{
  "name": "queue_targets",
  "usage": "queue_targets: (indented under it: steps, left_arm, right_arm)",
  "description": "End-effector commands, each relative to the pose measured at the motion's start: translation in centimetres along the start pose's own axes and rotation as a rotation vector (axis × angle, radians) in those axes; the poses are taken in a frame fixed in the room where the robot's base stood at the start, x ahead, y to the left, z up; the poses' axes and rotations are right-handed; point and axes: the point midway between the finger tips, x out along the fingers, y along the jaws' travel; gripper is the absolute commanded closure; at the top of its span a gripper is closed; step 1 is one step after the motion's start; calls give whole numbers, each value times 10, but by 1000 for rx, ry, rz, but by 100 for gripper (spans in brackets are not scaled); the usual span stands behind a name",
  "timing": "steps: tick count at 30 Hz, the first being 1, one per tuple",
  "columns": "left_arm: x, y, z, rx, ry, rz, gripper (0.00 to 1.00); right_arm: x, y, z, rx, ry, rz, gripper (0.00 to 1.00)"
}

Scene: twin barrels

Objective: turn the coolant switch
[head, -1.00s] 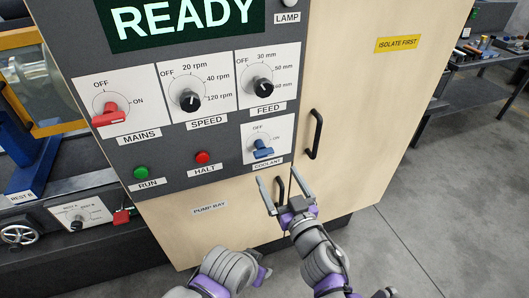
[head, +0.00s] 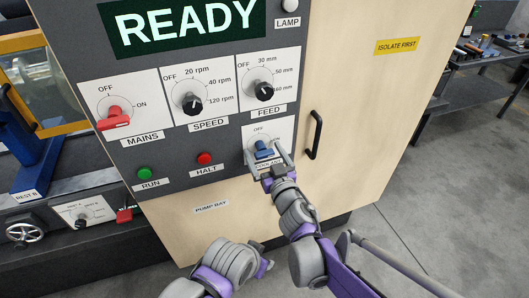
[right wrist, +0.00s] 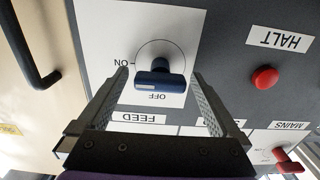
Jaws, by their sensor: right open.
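The blue coolant switch (head: 264,151) sits on a white plate marked OFF and ON, low on the grey control panel. It also shows in the right wrist view (right wrist: 160,79), upside down, with its handle lying crosswise between the fingers. My right gripper (head: 263,149) is open at the switch, one finger on each side of the handle. In the right wrist view (right wrist: 160,74) a gap shows between the handle and each finger; contact is not visible. The gripper partly covers the COOLANT label. My left arm shows at the bottom, but its gripper is not visible.
The FEED knob (head: 264,91) and SPEED knob (head: 190,103) are above the switch. The red HALT button (head: 204,158) and green RUN button (head: 144,173) are to its left. A black door handle (head: 315,135) stands out close to its right.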

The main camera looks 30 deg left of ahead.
Motion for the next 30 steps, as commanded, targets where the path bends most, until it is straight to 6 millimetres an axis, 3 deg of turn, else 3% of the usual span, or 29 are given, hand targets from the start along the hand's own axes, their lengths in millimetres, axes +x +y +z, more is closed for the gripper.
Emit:
queue_targets:
  steps: [2,15,30]
  left_arm:
    - [0,0,0,0,0,0,50]
    - [0,0,0,0,0,0,50]
    - [5,0,5,0,-5,0,50]
  right_arm:
    - [0,0,0,0,0,0,4]
    - [0,0,0,0,0,0,83]
    - [-1,0,0,-130,2,1,86]
